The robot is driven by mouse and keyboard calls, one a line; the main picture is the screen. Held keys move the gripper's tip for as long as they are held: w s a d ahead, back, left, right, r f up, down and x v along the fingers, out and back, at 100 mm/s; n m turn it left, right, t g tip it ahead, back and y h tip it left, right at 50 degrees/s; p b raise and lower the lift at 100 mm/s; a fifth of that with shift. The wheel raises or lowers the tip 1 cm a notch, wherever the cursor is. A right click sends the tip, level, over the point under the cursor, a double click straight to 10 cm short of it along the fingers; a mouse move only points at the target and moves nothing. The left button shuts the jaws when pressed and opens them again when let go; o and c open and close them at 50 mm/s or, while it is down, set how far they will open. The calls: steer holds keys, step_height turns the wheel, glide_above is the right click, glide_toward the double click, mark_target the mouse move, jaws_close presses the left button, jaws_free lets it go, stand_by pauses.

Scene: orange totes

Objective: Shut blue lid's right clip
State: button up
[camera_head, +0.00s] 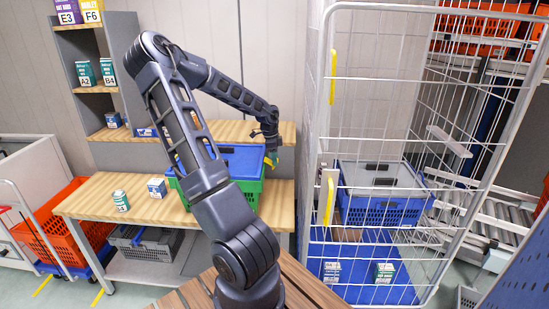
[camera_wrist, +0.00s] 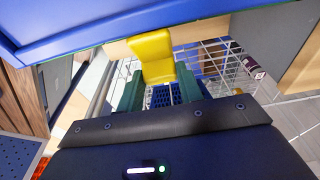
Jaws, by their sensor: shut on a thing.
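A green tote (camera_head: 247,192) with a blue lid (camera_head: 243,157) stands on the wooden bench, partly hidden behind my arm. In the wrist view the underside or edge of the blue lid (camera_wrist: 120,22) fills the top. The yellow right clip (camera_wrist: 153,57) sticks out from below the lid edge, between my green fingertips. My gripper (camera_wrist: 163,92) is shut on this clip. In the head view my gripper (camera_head: 271,150) is at the right end of the lid, and a small bit of yellow shows there. The clip's hinge and the tote's left side are hidden.
A wire roll cage (camera_head: 330,130) stands close right of the bench, holding a blue crate with a grey lid (camera_head: 385,180). A small can (camera_head: 121,200) and box (camera_head: 157,188) are on the bench's left part (camera_head: 95,195). Shelves with boxes rise behind.

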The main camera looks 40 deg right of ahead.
steer(key=shift+s+d+f+t+y, duration=0.15)
steer(key=shift+f+t+y, duration=0.6)
steer(key=shift+t+y, duration=0.45)
steer(key=shift+f+t+y, duration=0.4)
steer(key=shift+t+y, duration=0.3)
steer(key=shift+f+t+y, duration=0.15)
steer(key=shift+t+y, duration=0.15)
steer(key=o, duration=1)
step_height(320, 180, up, 20)
